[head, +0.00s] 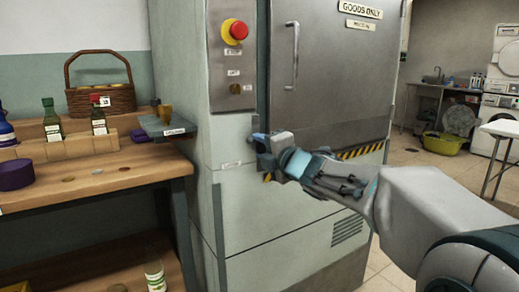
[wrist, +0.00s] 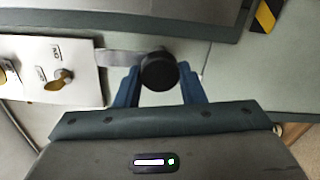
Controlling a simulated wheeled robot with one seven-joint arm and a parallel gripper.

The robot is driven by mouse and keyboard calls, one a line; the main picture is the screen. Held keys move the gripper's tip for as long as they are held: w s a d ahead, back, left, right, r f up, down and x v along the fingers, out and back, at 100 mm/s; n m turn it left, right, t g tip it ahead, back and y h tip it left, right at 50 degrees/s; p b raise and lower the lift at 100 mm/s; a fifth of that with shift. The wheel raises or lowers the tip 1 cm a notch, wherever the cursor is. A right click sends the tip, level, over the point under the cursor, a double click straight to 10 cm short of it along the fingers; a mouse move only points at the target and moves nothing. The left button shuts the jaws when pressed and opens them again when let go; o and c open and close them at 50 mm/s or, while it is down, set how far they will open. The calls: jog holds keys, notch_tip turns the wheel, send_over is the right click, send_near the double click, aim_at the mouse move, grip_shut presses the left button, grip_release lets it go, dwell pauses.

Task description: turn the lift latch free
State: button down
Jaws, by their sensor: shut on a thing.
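The lift latch shows in the wrist view as a flat metal bar (wrist: 118,57) with a round black knob (wrist: 158,71) at its right end. The bar lies roughly level, just below the dark edge of the lift door (wrist: 150,20). My gripper (wrist: 160,86) has its two blue fingers on either side of the knob and is shut on it. In the head view my gripper (head: 262,144) is at the lower left corner of the grey lift door (head: 335,70). There my gripper hides most of the latch.
A white plate (wrist: 45,45) with small brass-coloured pieces is left of the knob. A red button (head: 238,30) is on the lift's front. A wooden bench (head: 120,175) with bottles and a basket (head: 100,98) stands close on the left. Open floor (head: 420,170) lies to the right.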

jog(key=c, duration=0.9)
grip_release()
jog(key=shift+s, duration=0.15)
jog(key=shift+p+v, duration=1.5)
jog(key=shift+v, duration=5.35)
jog(key=shift+d, duration=0.1)
